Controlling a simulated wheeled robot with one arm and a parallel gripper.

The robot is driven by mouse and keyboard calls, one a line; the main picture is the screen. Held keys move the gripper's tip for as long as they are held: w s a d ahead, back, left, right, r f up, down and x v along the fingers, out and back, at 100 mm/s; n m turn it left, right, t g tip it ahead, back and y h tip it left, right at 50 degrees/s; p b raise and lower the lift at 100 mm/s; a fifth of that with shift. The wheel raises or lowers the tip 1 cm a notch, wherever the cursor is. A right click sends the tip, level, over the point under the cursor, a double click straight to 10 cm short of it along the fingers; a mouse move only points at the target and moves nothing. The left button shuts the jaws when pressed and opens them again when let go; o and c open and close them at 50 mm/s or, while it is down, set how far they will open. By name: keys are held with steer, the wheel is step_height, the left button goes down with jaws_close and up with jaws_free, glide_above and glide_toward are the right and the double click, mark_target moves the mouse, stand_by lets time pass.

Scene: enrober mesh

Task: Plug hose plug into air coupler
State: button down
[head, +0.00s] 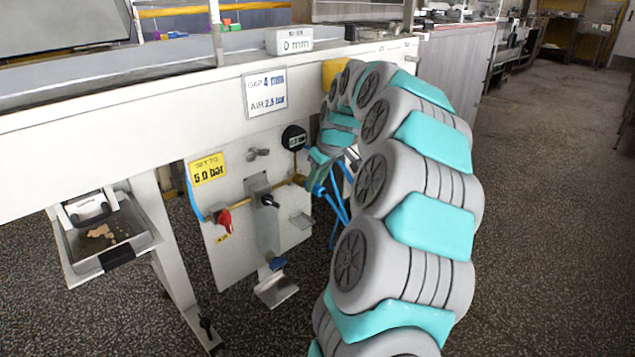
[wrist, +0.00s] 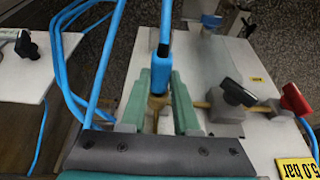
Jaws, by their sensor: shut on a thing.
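My gripper (wrist: 163,88) has green fingers shut on the hose plug (wrist: 160,76), which shows a blue sleeve with a dark stem and blue hose above it. In the head view my gripper (head: 319,172) is small, beside the right end of the panel's brass pipe (head: 273,189). In the wrist view a brass part (wrist: 157,102) shows between the fingers, in line with the brass pipe (wrist: 200,104). I cannot tell whether it belongs to the plug or the air coupler, or whether they touch. The coupler is not clearly seen.
A white panel (head: 228,258) carries a red-handled valve (head: 223,219), a black knob (head: 269,200) and a round gauge (head: 294,138). Blue hose (head: 335,207) hangs in loops near my gripper. A yellow 5.0 bar label (head: 208,170) is on the panel. Open floor lies to the right.

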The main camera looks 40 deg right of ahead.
mark_target(322, 194)
steer(key=shift+s, duration=0.15)
steer(key=shift+s+d+b, duration=0.15)
steer(key=shift+s+b, duration=0.75)
steer(key=shift+s, duration=0.8)
steer(key=shift+b, duration=0.4)
stand_by(1.1)
steer(key=shift+w+p, duration=0.6)
steer(key=shift+w, duration=1.3)
steer(key=c, duration=0.6)
jaws_free()
steer(key=shift+r, duration=0.1)
steer(key=v, duration=0.6)
steer(key=shift+r, duration=0.3)
steer(key=shift+s+r, duration=0.35)
steer(key=shift+r, duration=0.15)
